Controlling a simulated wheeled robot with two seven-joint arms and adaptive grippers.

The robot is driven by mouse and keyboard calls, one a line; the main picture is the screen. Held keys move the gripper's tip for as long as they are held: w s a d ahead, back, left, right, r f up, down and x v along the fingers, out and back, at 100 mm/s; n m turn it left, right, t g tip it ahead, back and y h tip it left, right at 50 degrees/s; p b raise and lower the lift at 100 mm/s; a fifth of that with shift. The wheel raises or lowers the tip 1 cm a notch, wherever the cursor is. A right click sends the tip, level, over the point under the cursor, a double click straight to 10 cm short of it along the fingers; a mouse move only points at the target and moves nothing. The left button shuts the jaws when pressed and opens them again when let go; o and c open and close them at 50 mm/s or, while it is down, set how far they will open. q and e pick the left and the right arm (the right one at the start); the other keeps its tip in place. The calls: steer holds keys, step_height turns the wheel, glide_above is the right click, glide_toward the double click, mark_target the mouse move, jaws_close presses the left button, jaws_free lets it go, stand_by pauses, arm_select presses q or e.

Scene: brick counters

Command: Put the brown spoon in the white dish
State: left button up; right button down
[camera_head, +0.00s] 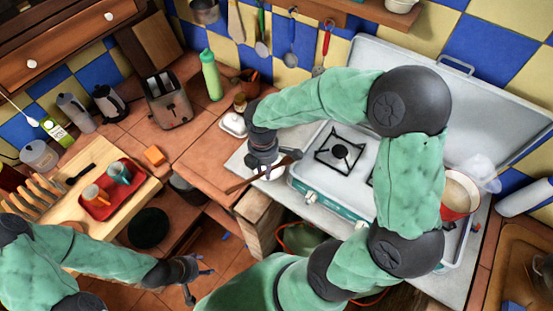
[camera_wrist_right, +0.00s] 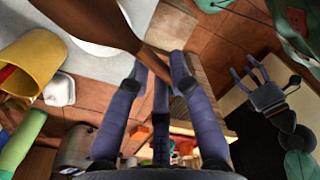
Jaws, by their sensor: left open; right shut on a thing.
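The brown spoon (camera_head: 240,186) is held in my right gripper (camera_head: 276,159), above the left edge of the counter. In the right wrist view the spoon (camera_wrist_right: 100,18) runs from the top left down to between my right fingers (camera_wrist_right: 160,85). The white dish (camera_head: 274,175) stands on the grey counter, below my right gripper and partly hidden by it. It also shows in the right wrist view (camera_wrist_right: 90,45), behind the spoon, and the spoon is over part of it. My left gripper (camera_head: 192,276) is open and empty, low at the left.
A white lidded butter dish (camera_head: 232,125) stands behind the right gripper. A gas stove (camera_head: 335,165) is to the right. A wooden board (camera_head: 110,215) with a red tray (camera_head: 112,192) is at the left. A toaster (camera_head: 168,98) and green bottle (camera_head: 211,75) stand at the back.

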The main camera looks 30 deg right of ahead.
steer(key=w+d+f, duration=0.4)
steer(key=w+d+f+b, duration=0.1)
steer(key=w+d+f, duration=0.2)
steer(key=w+f, duration=0.1)
steer(key=shift+w+d+f, duration=0.25)
steer(key=shift+w+d, duration=0.1)
steer(key=shift+d, duration=0.05)
steer(key=shift+w+d+f, duration=0.1)
steer(key=shift+w+f, duration=0.05)
steer(key=shift+f, duration=0.15)
steer(key=shift+w+f, duration=0.1)
steer(key=shift+f, duration=1.45)
steer(key=shift+f+b, duration=0.15)
steer(key=shift+b, duration=0.15)
steer(key=c, duration=1.1)
jaws_free()
